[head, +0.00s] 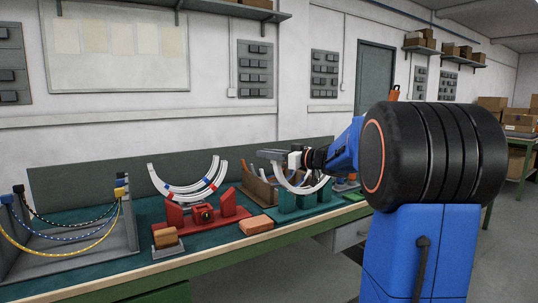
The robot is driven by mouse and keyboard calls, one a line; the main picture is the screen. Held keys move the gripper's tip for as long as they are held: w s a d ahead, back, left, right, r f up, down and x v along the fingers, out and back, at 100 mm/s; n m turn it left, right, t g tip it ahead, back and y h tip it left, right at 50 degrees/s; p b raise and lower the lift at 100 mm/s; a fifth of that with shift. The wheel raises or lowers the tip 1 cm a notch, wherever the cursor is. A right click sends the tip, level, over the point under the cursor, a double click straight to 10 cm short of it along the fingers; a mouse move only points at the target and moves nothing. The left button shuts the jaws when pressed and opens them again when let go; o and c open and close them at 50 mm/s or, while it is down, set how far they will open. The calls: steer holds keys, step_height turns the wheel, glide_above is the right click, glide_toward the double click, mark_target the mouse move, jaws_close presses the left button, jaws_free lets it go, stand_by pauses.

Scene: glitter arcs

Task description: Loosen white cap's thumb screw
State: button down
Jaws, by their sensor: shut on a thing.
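A white arc (300,191) curves open side up in a teal stand (308,204). My gripper (272,155) is at the upper left end of this arc, reaching in from the right. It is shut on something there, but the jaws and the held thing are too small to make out. A white block (294,158) shows close beside the gripper; I cannot tell whether it is the white cap. The thumb screw cannot be made out.
White arcs (162,188) with red and blue bands stand in a red stand (190,216) to the left. Orange-brown blocks (256,225) lie near the bench's front edge. A grey frame (125,234) with hanging cords stands far left. A brown box (258,190) stands behind the arc.

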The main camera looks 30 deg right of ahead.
steer(key=shift+s+a+f+n+g+y, duration=0.1)
steer(key=shift+s+a+n+g+y, duration=0.3)
steer(key=shift+n+g+y, duration=1.4)
steer(key=shift+s+a+r+n+g+y, duration=0.15)
steer(key=shift+s+n+g+y, duration=0.3)
steer(key=shift+n+g+y, duration=1.4)
steer(key=shift+s+a+f+n+g+y, duration=0.15)
steer(key=shift+s+a+n+g+y, duration=0.4)
steer(key=shift+n+g, duration=1.4)
steer(key=shift+d+m+g, duration=0.2)
steer(key=shift+m+g, duration=0.3)
steer(key=shift+g, duration=0.4)
steer(key=c, duration=1.6)
jaws_free()
steer(key=shift+c, duration=0.2)
steer(key=shift+d, duration=0.1)
